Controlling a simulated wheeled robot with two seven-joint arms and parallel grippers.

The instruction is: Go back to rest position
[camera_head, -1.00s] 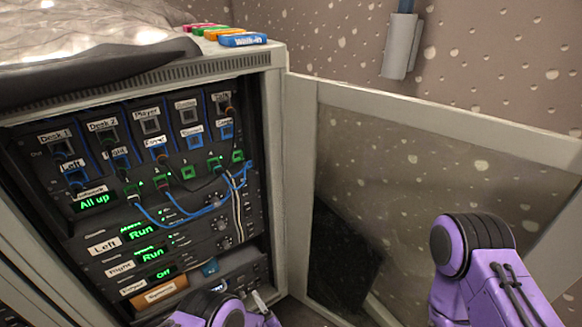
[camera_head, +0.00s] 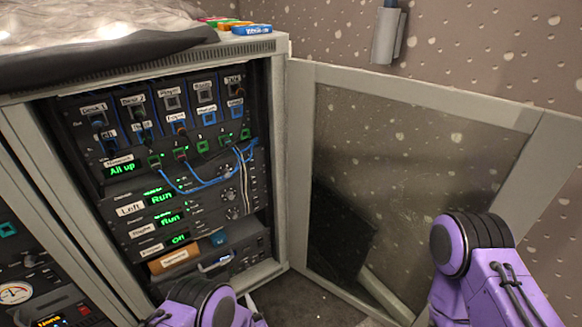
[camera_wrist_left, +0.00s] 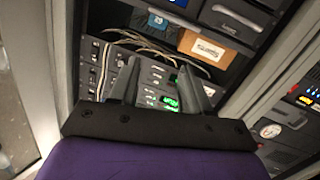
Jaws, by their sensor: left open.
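My left gripper (camera_wrist_left: 158,88) shows in the left wrist view with its two dark fingers apart and nothing between them. Behind the fingers is the equipment rack's front, with lit green displays (camera_wrist_left: 170,102). In the head view my left arm (camera_head: 205,303) comes in low, in front of the rack's lower part; its fingers cannot be made out there. My right arm (camera_head: 475,262) is at the lower right, in front of the open door. My right gripper is out of view.
The rack cabinet (camera_head: 268,45) stands open, its framed door (camera_head: 400,85) swung out to the right. Blue cables (camera_head: 190,188) loop across its front. A second panel with a dial (camera_head: 15,293) is at lower left. Coloured labelled blocks (camera_head: 252,29) lie on top. Bare floor (camera_head: 300,300) shows below.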

